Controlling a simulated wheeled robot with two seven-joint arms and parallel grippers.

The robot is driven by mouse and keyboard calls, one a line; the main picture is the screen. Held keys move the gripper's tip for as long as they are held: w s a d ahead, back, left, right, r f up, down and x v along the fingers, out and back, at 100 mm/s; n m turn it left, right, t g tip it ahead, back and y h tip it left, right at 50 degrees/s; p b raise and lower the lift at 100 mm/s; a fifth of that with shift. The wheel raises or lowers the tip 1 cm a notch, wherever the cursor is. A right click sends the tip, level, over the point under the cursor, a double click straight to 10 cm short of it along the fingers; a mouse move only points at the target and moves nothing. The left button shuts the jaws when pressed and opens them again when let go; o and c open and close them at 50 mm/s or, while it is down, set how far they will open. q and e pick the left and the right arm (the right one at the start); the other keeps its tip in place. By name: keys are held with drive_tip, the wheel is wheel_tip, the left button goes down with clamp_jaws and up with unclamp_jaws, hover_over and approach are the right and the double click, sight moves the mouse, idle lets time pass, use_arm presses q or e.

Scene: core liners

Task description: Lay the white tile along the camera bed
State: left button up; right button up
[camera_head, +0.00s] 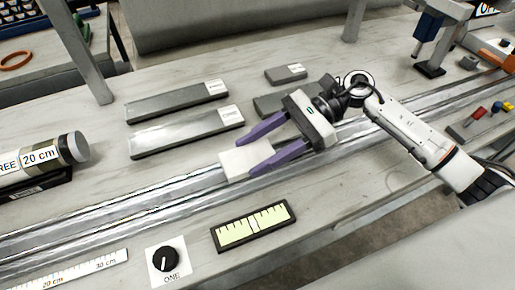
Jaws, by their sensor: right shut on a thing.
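The white tile (243,158) is a flat pale square at the middle of the view. My right gripper (257,160) has purple fingers and is shut on the tile, one finger on each side. The tile is over or at the far edge of a long metal rail track (130,207); I cannot tell whether it touches the rails. Which part is the camera bed is not labelled where I can read it. My left gripper is not in view.
Two long grey bars (178,101) (188,132) with white labels lie behind the rails. A labelled cylinder (72,149) lies at the left. A scale panel (253,226), a knob (166,260) and a ruler (75,272) are in front. Metal posts (75,50) rise at the back.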

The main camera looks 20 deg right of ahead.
sight(257, 153)
drive_tip(key=shift+f, duration=0.1)
drive_tip(key=o, duration=2)
drive_tip(key=shift+r+p, duration=1.8)
drive_tip(key=shift+r, duration=2.65)
